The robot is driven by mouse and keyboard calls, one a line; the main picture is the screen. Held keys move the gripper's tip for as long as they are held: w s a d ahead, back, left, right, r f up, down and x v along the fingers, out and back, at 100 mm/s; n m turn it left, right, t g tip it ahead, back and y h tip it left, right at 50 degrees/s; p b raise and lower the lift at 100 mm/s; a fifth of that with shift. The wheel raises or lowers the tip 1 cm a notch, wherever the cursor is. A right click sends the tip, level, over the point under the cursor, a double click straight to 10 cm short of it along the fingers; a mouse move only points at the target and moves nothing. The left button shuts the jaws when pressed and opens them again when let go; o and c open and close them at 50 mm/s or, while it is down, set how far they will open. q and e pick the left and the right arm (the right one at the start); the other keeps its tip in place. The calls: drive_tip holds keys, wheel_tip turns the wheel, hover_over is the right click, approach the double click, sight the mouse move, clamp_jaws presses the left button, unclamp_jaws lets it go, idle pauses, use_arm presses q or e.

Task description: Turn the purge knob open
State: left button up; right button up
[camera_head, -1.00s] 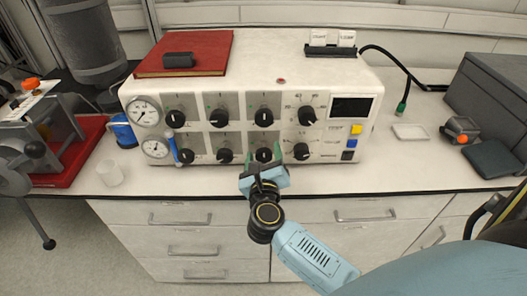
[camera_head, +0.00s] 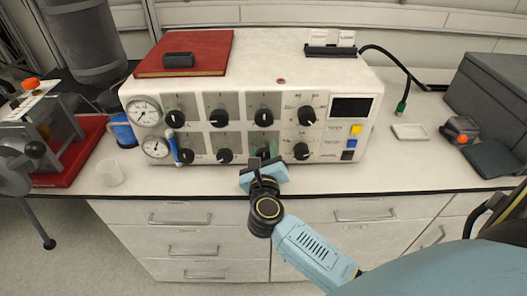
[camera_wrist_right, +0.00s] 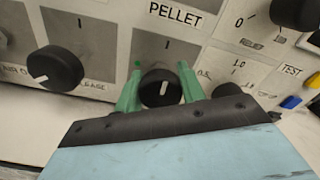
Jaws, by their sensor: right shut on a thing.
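The white reactor control panel (camera_head: 340,100) has two rows of black knobs with white pointer lines. My right gripper (camera_head: 264,153) is at the third knob of the lower row, which it mostly hides in the head view. In the right wrist view, its green fingers (camera_wrist_right: 160,82) are shut on either side of this black knob (camera_wrist_right: 161,89). The knob's white pointer line shows between the fingers, close to upright in that view. My left gripper is not in view.
A neighbouring knob (camera_wrist_right: 55,68) is close on the left in the wrist view. Two gauges (camera_head: 144,111) and a blue handle (camera_head: 174,148) are at the panel's left. The counter's front strip is otherwise mostly clear.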

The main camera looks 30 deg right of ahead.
drive_tip(key=n+p, duration=0.4)
drive_tip(key=p, duration=0.1)
drive_tip(key=shift+r+n, duration=0.15)
drive_tip(key=shift+n, duration=0.15)
drive_tip(key=n+p, duration=0.3)
drive_tip(key=shift+a+n, duration=0.1)
drive_tip(key=shift+n, duration=0.2)
drive_tip(key=n+p, duration=0.3)
drive_tip(key=n, duration=0.1)
drive_tip(key=n+p, duration=0.2)
drive_tip(key=n, duration=0.3)
drive_tip(key=shift+f+p, duration=0.3)
drive_tip(key=shift+p, duration=0.1)
drive_tip(key=shift+n, duration=0.5)
drive_tip(key=o, duration=1)
drive_tip(key=shift+c, duration=0.2)
